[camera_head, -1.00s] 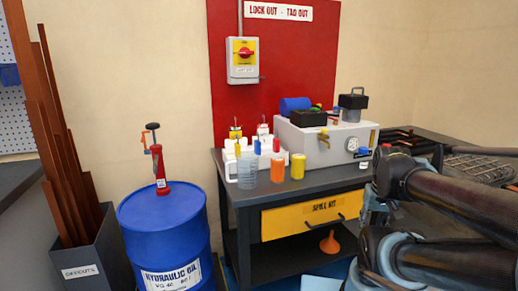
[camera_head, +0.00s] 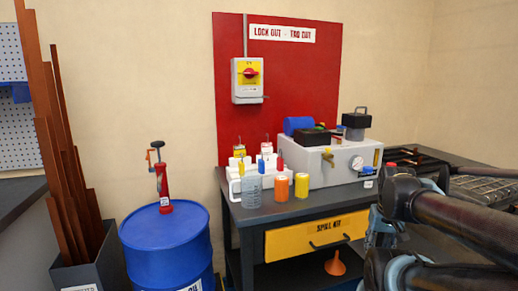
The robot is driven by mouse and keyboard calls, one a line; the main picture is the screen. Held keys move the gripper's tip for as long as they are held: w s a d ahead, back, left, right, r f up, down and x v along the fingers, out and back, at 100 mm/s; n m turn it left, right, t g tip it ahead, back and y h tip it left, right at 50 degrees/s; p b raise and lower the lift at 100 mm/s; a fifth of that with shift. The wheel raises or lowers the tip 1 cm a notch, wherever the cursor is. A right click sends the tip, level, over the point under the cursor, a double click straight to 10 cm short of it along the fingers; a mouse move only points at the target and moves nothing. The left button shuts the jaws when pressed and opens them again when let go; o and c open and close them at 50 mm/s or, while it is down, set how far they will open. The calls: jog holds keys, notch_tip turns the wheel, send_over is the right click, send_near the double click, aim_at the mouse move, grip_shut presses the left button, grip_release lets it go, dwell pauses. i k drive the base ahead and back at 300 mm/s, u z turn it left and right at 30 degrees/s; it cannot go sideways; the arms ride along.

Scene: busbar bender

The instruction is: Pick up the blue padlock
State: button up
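The blue padlock (camera_head: 261,166) is a small blue shape on a white stepped rack (camera_head: 236,185) at the left of the dark workbench. A yellow padlock (camera_head: 241,170) is to its left and a red one (camera_head: 280,163) to its right. A clear cup (camera_head: 252,190) stands in front and hides part of the rack. Nothing holds the blue padlock. My arm's dark links reach in from the right edge, well apart from the rack. My gripper itself does not show.
An orange cup (camera_head: 281,188) and a yellow cup (camera_head: 303,186) stand right of the clear cup. A grey machine (camera_head: 335,168) fills the bench behind them. A red lockout board (camera_head: 290,95) rises behind. A blue oil drum (camera_head: 166,245) stands left of the bench.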

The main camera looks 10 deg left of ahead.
aim_at(261, 163)
jog(key=z, duration=0.65)
jog(key=k, duration=2)
jog(key=u, duration=0.65)
jog(key=i, duration=1.05)
jog(key=z, duration=0.1)
